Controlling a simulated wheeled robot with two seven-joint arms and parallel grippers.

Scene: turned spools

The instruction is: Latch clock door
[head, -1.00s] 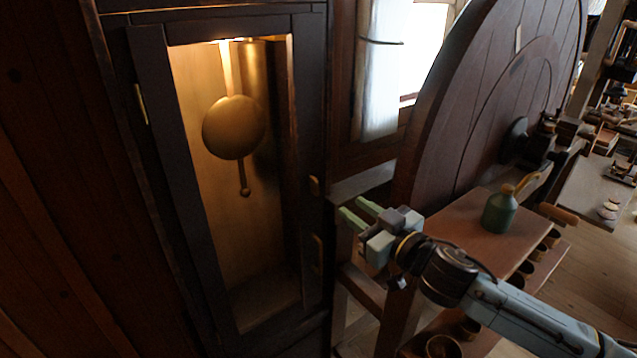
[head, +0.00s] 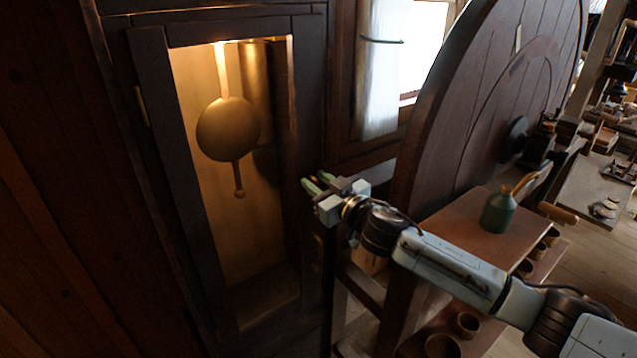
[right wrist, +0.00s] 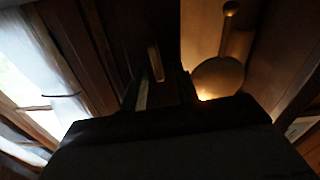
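The tall dark clock case has a glazed door (head: 172,130) that looks closed or nearly closed; a small gap cannot be ruled out. A brass pendulum (head: 228,128) hangs behind it, lit from above. My right gripper (head: 314,180) is at the door's right edge, in front of the small brass latch, which it hides in the head view. In the right wrist view the latch (right wrist: 154,61) stands upright just beyond the fingertips, roughly between the two fingers (right wrist: 163,85). The fingers are apart, with nothing visibly held; contact with the latch cannot be told. My left gripper is out of view.
A large wooden wheel (head: 440,130) stands right of the clock by a bright window (head: 424,45). Below it, a shelf (head: 455,225) carries a green bottle (head: 498,210), with several small cups underneath. A brass hinge (head: 142,106) shows at the door's left.

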